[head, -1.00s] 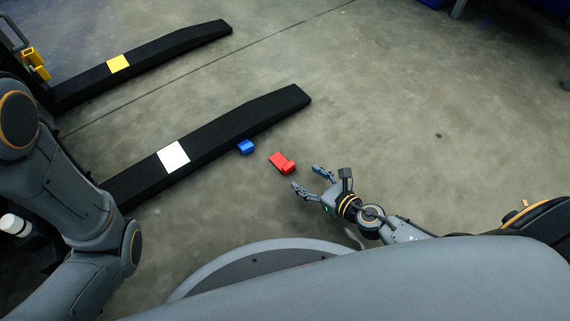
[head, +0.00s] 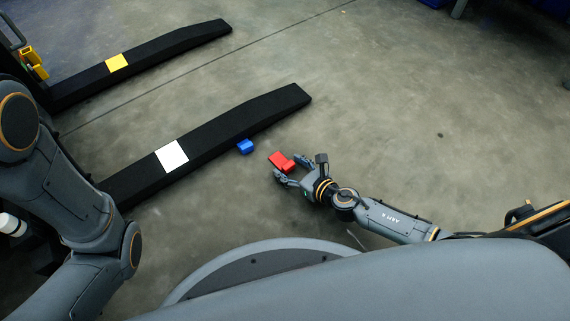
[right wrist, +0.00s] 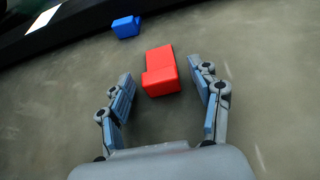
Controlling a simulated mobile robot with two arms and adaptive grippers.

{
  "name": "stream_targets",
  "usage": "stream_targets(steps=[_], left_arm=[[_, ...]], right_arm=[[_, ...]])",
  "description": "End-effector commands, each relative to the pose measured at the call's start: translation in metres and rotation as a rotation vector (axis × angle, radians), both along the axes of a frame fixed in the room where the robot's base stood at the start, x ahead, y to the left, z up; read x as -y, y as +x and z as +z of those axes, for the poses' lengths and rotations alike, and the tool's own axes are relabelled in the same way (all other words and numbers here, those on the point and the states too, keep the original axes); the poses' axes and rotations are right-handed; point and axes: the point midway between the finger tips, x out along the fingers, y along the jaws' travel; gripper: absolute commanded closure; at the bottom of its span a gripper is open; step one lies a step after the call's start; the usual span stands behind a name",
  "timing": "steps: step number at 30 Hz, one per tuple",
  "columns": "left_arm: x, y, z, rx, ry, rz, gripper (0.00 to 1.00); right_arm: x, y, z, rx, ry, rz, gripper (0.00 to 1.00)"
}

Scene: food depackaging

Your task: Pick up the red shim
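The red shim (head: 281,161) lies on the floor near the middle of the head view. In the right wrist view the red shim (right wrist: 161,71) sits between and just ahead of the fingertips, its near end reaching between them. My right gripper (head: 290,171) is open around the near end of the shim; the wrist view shows a gap between each finger and the shim (right wrist: 160,86). My left arm shows at the left of the head view, but its gripper is out of view.
A blue block (head: 245,147) lies on the floor left of the shim, against a black fork (head: 230,126) with a white square (head: 172,155). A second black fork (head: 165,48) lies farther back.

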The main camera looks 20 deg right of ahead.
Motion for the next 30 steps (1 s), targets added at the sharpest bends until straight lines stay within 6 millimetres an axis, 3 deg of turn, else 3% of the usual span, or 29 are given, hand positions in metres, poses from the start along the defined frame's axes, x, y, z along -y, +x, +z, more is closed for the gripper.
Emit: stream_targets(steps=[1, 9, 20, 30], left_arm=[[0.000, 0.000, 0.000, 0.000, 0.000, 0.000, 0.25], [0.000, 0.000, 0.000, -0.001, 0.000, 0.000, 0.25], [0.000, 0.001, 0.006, -0.002, 0.000, 0.001, 0.25], [0.000, 0.001, 0.048, -0.004, 0.000, 0.001, 0.25]], right_arm=[[0.000, 0.000, 0.000, 0.000, 0.000, 0.000, 0.46], [0.000, 0.000, 0.000, 0.000, 0.000, 0.000, 0.97], [0.000, 0.000, 0.006, 0.001, 0.000, 0.000, 0.97], [0.000, 0.000, 0.050, 0.000, 0.000, 0.001, 0.97]])
